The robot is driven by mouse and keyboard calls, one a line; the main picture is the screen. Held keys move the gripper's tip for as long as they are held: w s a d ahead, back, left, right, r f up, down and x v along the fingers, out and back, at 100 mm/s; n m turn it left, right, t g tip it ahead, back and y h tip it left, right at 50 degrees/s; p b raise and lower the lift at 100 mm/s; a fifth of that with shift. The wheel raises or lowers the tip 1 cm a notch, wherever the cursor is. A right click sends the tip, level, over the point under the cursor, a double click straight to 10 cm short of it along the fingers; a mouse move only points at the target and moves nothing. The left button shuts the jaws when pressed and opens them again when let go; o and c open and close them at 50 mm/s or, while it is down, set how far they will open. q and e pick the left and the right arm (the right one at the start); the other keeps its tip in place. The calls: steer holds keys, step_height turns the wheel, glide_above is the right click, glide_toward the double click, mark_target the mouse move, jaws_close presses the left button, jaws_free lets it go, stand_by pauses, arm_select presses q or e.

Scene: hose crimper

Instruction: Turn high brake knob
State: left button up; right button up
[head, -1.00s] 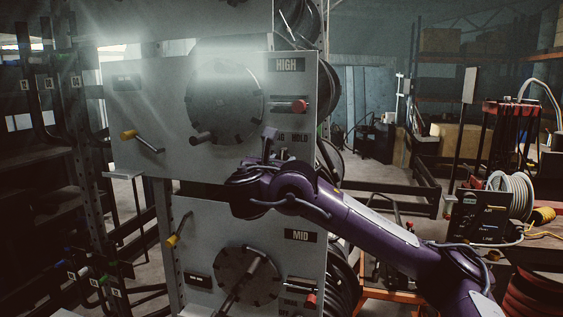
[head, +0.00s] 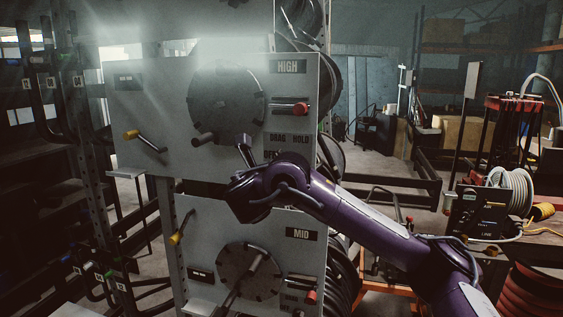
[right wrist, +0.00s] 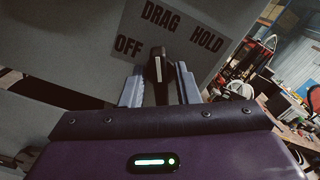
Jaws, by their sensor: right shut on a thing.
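The high brake knob (right wrist: 158,66) is black with a white pointer line. In the right wrist view it stands between my right gripper's fingers (right wrist: 159,84), which are shut on it. Its pointer points roughly up, toward the DRAG word on the label plate (right wrist: 168,32), with OFF to the left and HOLD to the right. In the head view my right gripper (head: 245,148) is at the lower part of the HIGH panel (head: 155,110), left of the DRAG and HOLD words. The knob cannot be made out there. My left gripper is not in view.
The HIGH panel carries a black round disc (head: 228,105), a red-tipped lever (head: 291,108) and a yellow-tipped handle (head: 145,140). The MID panel (head: 215,220) is below, close to my right arm. Hose reels stand behind the panels' right edge.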

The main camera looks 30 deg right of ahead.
steer(key=shift+r, duration=0.1)
stand_by(0.3)
steer(key=o, duration=0.6)
steer(key=b+v, duration=0.2)
steer(key=v, duration=0.6)
